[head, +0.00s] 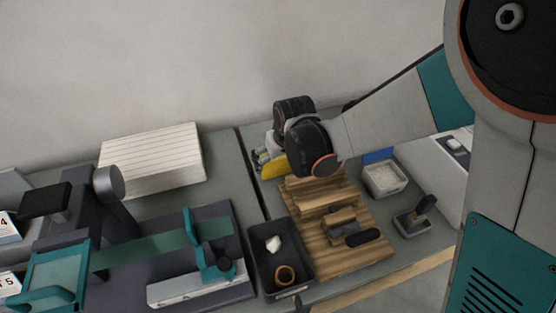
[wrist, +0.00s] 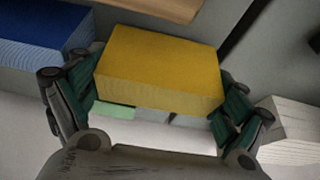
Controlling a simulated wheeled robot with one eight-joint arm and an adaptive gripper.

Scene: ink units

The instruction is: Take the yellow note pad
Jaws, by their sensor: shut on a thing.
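The yellow note pad (wrist: 160,65) is a thick block between the two fingers of my gripper (wrist: 165,100) in the wrist view. The green finger pads touch its left and right sides, so my gripper is shut on it. In the head view the yellow note pad (head: 274,167) shows only in part, below my gripper (head: 268,158) at the back of the table near the wall. My wrist hides the rest of it. I cannot tell whether the pad still rests on the table.
A blue pad (head: 378,156) lies right of my wrist, behind a white-filled tray (head: 384,192). A wooden stepped rack (head: 350,252) stands in front. A dark bin (head: 299,262) holds small items. A white stack (head: 152,168) lies at the left, beyond a gap between tables.

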